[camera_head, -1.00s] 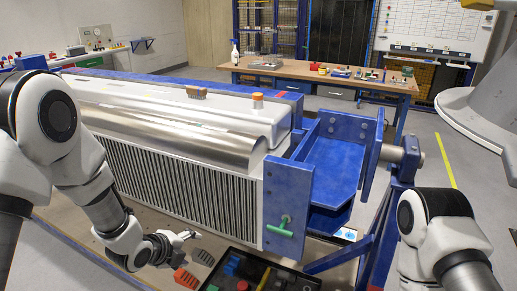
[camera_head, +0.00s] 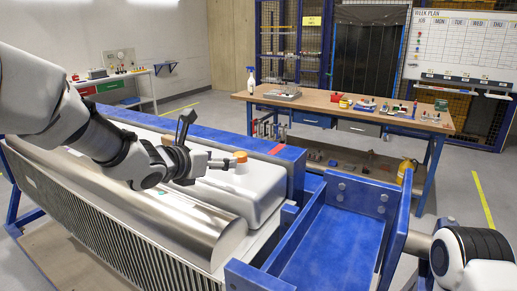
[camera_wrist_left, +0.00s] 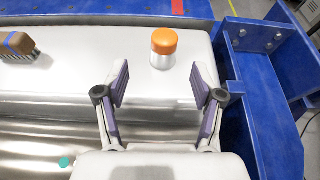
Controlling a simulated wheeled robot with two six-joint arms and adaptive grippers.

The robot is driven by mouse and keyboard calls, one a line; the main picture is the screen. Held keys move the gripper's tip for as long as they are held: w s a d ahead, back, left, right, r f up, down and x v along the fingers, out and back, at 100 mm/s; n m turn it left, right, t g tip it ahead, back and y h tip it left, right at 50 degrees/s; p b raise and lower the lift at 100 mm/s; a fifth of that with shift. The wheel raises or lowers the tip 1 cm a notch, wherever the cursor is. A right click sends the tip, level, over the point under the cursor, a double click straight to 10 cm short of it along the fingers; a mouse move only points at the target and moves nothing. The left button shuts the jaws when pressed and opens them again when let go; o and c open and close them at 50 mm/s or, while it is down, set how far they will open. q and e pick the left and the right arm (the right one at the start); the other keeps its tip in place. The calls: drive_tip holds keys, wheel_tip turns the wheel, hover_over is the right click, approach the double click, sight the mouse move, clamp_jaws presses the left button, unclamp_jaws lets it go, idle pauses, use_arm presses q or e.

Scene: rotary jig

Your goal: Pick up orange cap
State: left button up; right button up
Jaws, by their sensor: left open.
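The orange cap (camera_head: 240,156) sits upright on a short white neck on top of the pale tank (camera_head: 245,192). In the left wrist view the cap (camera_wrist_left: 164,41) is at the upper middle, beyond the fingertips. My left gripper (camera_head: 216,163) reaches over the tank from the left, just beside the cap. In the left wrist view its two fingers (camera_wrist_left: 161,84) are spread apart with nothing between them, and the cap lies ahead of the gap. My right gripper is out of view.
A brush with a brown and blue back (camera_wrist_left: 18,45) lies on the tank at the left. Blue frame (camera_head: 335,240) walls stand right of and behind the tank. A curved metal cover (camera_head: 130,200) lies in front. A workbench (camera_head: 340,108) stands farther back.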

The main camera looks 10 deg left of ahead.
sight(238, 155)
use_arm(q)
drive_tip(key=shift+w+d+r, duration=0.15)
drive_tip(key=shift+w+d, duration=0.1)
drive_tip(key=shift+w, duration=0.35)
drive_tip(key=shift+w+d+p, duration=0.15)
drive_tip(key=shift+w+p, duration=0.1)
drive_tip(key=shift+p, duration=0.2)
drive_tip(key=shift+w+d+p, duration=0.4)
drive_tip(key=shift+w+p, duration=0.1)
drive_tip(key=shift+p, duration=0.4)
drive_tip(key=x, duration=0.2)
drive_tip(key=p+x, duration=0.1)
drive_tip(key=x, duration=0.1)
drive_tip(key=shift+w+d+f, duration=0.1)
drive_tip(key=shift+d+f, duration=0.05)
drive_tip(key=shift+f, duration=0.25)
drive_tip(key=shift+r, duration=0.1)
drive_tip(key=shift+c, duration=0.4)
drive_tip(key=shift+s, duration=0.3)
drive_tip(key=c, duration=0.8)
